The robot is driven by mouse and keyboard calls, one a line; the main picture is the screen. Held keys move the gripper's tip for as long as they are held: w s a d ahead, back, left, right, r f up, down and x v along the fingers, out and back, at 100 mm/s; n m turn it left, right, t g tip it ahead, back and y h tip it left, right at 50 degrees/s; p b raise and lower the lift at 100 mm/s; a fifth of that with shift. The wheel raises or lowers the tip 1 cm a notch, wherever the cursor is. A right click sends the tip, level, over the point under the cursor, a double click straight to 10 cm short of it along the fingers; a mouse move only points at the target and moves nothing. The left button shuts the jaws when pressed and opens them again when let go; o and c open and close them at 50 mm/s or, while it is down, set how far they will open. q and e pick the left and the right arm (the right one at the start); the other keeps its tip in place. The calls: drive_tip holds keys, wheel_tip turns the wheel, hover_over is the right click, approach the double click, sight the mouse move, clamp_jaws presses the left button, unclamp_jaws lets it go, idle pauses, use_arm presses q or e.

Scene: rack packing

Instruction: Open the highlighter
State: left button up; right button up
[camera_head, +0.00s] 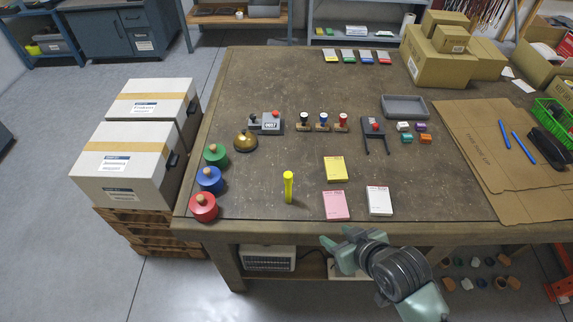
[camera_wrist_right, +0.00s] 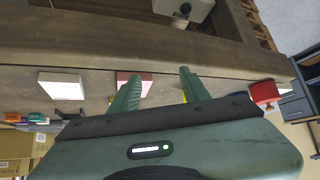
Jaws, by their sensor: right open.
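The yellow highlighter (camera_head: 288,187) stands upright near the front edge of the brown worktable (camera_head: 270,80). In the wrist view only a sliver of yellow shows beside a finger, and I cannot tell for sure what it is. My right gripper (camera_head: 335,241) is in front of the table edge, to the right of the highlighter and apart from it. Its two fingers (camera_wrist_right: 158,82) are spread with nothing between them. My left gripper is in neither view.
Right of the highlighter lie a pink pad (camera_head: 336,205), a yellow pad (camera_head: 335,169) and a white pad (camera_head: 379,200). Left of it are a red round container (camera_head: 203,209), a blue one (camera_head: 209,181) and a brass bell (camera_head: 245,142). Cardboard (camera_head: 470,150) covers the right side.

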sight(291, 179)
drive_tip(key=w+a+r+n+t+y, duration=0.2)
drive_tip(key=w+a+r+n+y, duration=0.25)
drive_tip(key=w+a+r, duration=0.3)
drive_tip(key=shift+m+y, duration=0.35)
drive_tip(key=x, duration=0.2)
drive_tip(key=r+p+x, duration=0.1)
drive_tip(key=x, duration=0.1)
drive_tip(key=w+x, duration=0.1)
drive_tip(key=x, duration=0.2)
drive_tip(key=shift+r+p, duration=0.15)
drive_tip(key=shift+p, duration=0.15)
drive_tip(key=shift+w+a+f, duration=0.2)
drive_tip(key=shift+w, duration=0.05)
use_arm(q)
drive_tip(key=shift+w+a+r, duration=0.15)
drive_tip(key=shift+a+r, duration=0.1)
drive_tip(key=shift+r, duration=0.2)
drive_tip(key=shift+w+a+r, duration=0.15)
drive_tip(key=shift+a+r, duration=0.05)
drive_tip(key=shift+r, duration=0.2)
use_arm(e)
drive_tip(key=shift+c, duration=0.3)
clamp_jaws()
